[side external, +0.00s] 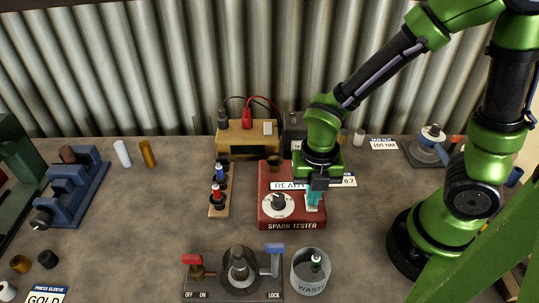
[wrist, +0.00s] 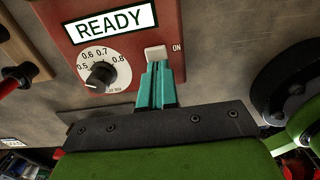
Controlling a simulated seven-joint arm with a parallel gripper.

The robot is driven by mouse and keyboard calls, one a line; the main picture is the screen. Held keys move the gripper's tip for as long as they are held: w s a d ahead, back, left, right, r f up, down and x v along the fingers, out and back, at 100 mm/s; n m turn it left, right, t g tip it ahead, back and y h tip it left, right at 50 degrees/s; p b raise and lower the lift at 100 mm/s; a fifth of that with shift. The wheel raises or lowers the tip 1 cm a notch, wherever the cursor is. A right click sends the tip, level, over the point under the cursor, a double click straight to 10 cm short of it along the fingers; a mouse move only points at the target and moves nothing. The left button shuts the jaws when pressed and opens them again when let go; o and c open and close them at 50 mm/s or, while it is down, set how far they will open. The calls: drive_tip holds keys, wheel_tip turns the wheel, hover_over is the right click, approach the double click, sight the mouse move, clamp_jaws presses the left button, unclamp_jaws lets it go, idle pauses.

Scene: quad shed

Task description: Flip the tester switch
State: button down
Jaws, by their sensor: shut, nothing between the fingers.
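The red spark tester (side external: 290,214) sits on the bench in the middle of the side view. Its face carries a READY display (wrist: 111,26), a dial with a black knob (wrist: 101,76) and a pale switch (wrist: 156,53) beside the word ON. My gripper (wrist: 158,68) has its teal fingers shut together and empty. In the wrist view the fingertips are right at the lower edge of the switch; I cannot tell whether they touch it. In the side view my gripper (side external: 313,203) is over the right part of the tester, and the fingers partly hide the switch there.
A tan box (side external: 236,140) with red and black leads stands behind the tester. A wooden rack (side external: 218,203) with plugs is to its left.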

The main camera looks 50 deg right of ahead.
drive_tip(key=shift+r, duration=0.15)
wheel_tip(320, 180, up, 14)
idle(0.7)
